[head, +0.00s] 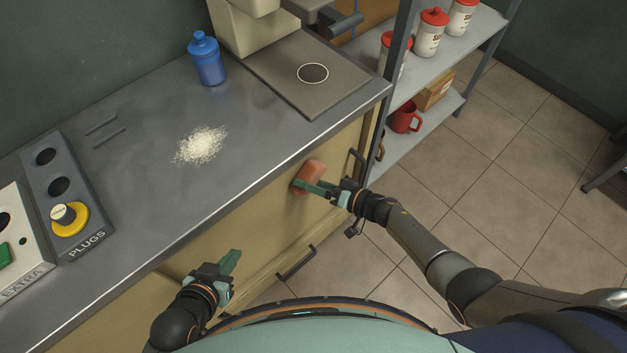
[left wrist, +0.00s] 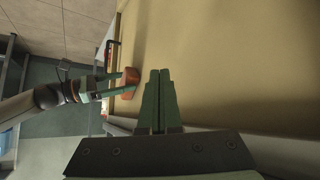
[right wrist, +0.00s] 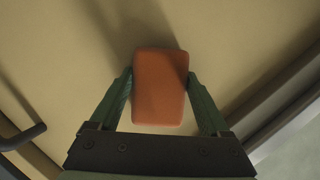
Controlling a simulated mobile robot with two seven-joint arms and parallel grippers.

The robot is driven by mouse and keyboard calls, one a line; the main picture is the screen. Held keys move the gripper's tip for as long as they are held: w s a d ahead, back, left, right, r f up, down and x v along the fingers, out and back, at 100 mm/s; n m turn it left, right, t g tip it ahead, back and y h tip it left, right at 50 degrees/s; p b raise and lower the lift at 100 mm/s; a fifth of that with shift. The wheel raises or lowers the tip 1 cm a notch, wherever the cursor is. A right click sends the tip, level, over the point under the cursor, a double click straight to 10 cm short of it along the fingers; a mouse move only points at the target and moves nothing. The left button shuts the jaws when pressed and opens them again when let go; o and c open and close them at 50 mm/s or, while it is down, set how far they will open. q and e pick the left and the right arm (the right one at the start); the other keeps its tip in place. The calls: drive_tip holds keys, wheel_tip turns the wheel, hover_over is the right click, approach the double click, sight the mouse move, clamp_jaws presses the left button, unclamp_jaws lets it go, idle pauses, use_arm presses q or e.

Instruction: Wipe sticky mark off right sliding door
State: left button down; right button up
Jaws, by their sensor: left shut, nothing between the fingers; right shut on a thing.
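My right gripper (head: 318,188) is shut on an orange sponge (head: 311,174) at the cream sliding door (head: 262,226) under the counter. In the right wrist view the sponge (right wrist: 160,88) sits between the two green fingers, its far side close to or against the door face. The sponge also shows in the left wrist view (left wrist: 131,82). No sticky mark shows on the door; the part behind the sponge is hidden. My left gripper (head: 230,262) is shut and empty in front of the door, further left; its closed fingers (left wrist: 160,88) show in the left wrist view.
Dark bar handles stick out from the doors, one right of the sponge (head: 357,166) and one lower (head: 296,264). The metal counter (head: 130,200) carries white granules (head: 202,145), a blue bottle (head: 206,60) and a plugs panel (head: 62,190). A shelf (head: 425,130) stands right.

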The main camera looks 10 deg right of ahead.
sight(278, 192)
drive_tip(key=shift+s+a+r+p, duration=0.1)
drive_tip(key=shift+s+a+p, duration=0.2)
drive_tip(key=shift+a, duration=0.4)
drive_tip(key=shift+s+a+r+p, duration=0.15)
drive_tip(key=shift+s+a, duration=0.3)
drive_tip(key=shift+a, duration=0.2)
drive_tip(key=shift+s+a+r+p, duration=0.1)
drive_tip(key=shift+s+a+p, duration=0.2)
drive_tip(key=shift+a, duration=0.4)
drive_tip(key=shift+s+a, duration=0.75)
drive_tip(key=shift+a, duration=0.3)
drive_tip(key=shift+s+d+p, duration=0.45)
drive_tip(key=shift+s+p, duration=0.05)
drive_tip(key=shift+p, duration=0.15)
drive_tip(key=shift+s+d+f+p, duration=0.15)
drive_tip(key=shift+s+d+p, duration=0.3)
drive_tip(key=shift+s+d, duration=0.5)
drive_tip(key=shift+s+d+f+p, duration=0.1)
drive_tip(key=shift+s+d+p, duration=0.45)
drive_tip(key=shift+s, duration=0.6)
drive_tip(key=shift+s+d, duration=0.1)
